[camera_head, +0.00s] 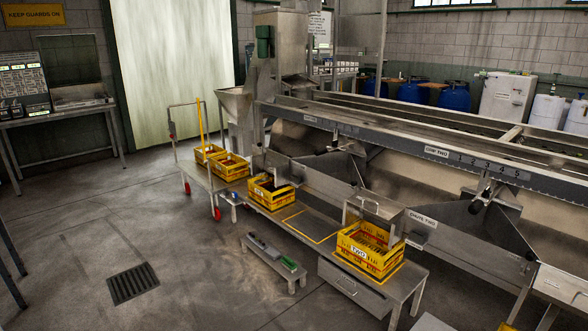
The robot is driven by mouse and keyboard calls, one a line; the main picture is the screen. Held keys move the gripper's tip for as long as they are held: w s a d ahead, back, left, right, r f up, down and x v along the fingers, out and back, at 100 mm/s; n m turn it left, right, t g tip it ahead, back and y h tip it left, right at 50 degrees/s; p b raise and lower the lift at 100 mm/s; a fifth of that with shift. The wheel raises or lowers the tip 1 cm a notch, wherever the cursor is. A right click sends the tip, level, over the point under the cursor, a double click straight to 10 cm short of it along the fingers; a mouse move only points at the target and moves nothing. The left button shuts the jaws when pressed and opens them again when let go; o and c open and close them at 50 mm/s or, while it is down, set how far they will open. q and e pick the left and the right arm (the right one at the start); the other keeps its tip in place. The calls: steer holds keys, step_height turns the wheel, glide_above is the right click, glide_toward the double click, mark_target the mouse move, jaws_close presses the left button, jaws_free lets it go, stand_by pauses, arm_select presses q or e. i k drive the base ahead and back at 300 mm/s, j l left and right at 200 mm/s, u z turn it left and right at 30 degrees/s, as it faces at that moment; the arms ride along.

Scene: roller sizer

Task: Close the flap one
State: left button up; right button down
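No label reading flap one can be made out. A metal plate with a small handle (371,206) stands behind the yellow crate marked TWO (372,248), beside a label reading CHUTE TWO (423,218). A dark-handled lever (484,197) sits above the right-hand chute (480,222). Another dark-handled part (334,140) sits above the chute farther left. I cannot tell which part is flap one, or whether it is open or shut. Neither of my grippers is in view.
A long roller sizer (400,145) fills the right. A low metal bench (322,232) in front carries yellow crates, including one mid-bench (271,190). A low step with tools (262,250) stands on the floor. A wheeled cart (205,178) stands behind. The left floor, with a drain grate (133,283), is clear.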

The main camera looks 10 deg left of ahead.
mark_target(273, 159)
steer(key=i+j+u, duration=0.2)
steer(key=i+u, duration=0.2)
steer(key=i, duration=0.6)
steer(key=i+l+u, duration=0.15)
steer(key=i+u, duration=0.3)
steer(key=i, duration=0.5)
steer(key=i+l+u, duration=0.1)
steer(key=i+u, duration=0.2)
steer(key=i, duration=1.5)
